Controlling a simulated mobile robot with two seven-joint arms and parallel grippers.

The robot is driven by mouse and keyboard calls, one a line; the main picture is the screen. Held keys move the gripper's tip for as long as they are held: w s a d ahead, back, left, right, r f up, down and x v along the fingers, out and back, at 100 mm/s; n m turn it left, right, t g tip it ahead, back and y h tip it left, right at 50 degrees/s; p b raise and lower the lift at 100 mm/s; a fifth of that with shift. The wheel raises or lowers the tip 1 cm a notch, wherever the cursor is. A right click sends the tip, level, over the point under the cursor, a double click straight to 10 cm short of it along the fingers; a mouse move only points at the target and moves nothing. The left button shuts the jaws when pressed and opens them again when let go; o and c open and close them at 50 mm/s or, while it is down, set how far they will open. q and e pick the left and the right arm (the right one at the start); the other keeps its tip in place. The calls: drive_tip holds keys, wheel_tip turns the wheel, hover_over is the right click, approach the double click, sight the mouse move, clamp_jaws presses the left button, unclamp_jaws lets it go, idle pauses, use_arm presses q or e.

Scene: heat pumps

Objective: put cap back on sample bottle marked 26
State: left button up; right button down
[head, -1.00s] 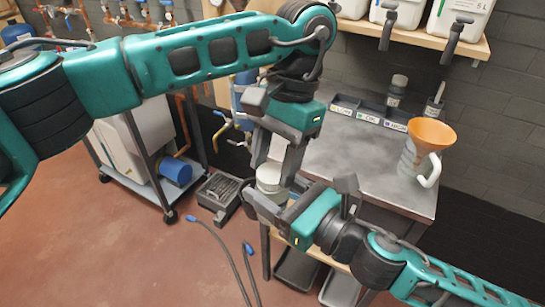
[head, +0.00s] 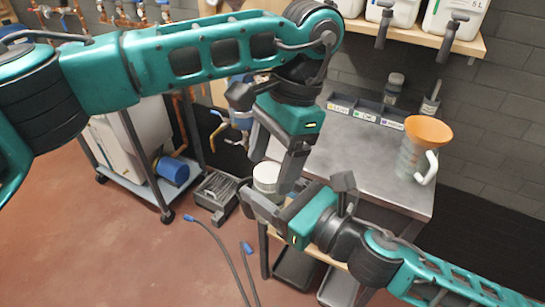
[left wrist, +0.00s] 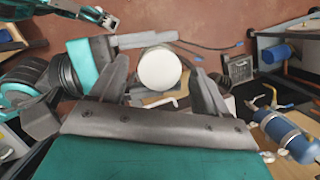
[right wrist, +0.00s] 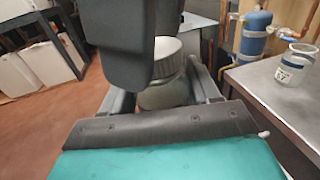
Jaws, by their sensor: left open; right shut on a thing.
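A sample bottle (right wrist: 165,95) is clasped between the fingers of my right gripper (right wrist: 163,98), upright or nearly so. A pale round cap (left wrist: 160,68) sits on top of it. The cap also shows in the head view (head: 267,172). My left gripper (left wrist: 162,90) is open, pointing down over the bottle, with one finger on each side of the cap and a visible gap to it. In the head view, my left gripper (head: 272,162) is just above my right gripper (head: 265,205). No number is readable on the held bottle; fingers hide part of it.
The grey worktop (head: 350,160) lies behind and right, with a jug holding an orange funnel (head: 428,131) and a labelled bin row (head: 365,112). Another labelled bottle (right wrist: 294,65) stands on a worktop. A white tank on a trolley (head: 130,140) is at left.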

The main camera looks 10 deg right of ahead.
use_arm(q)
drive_tip(key=shift+r, duration=2.25)
drive_tip(key=shift+c, duration=0.2)
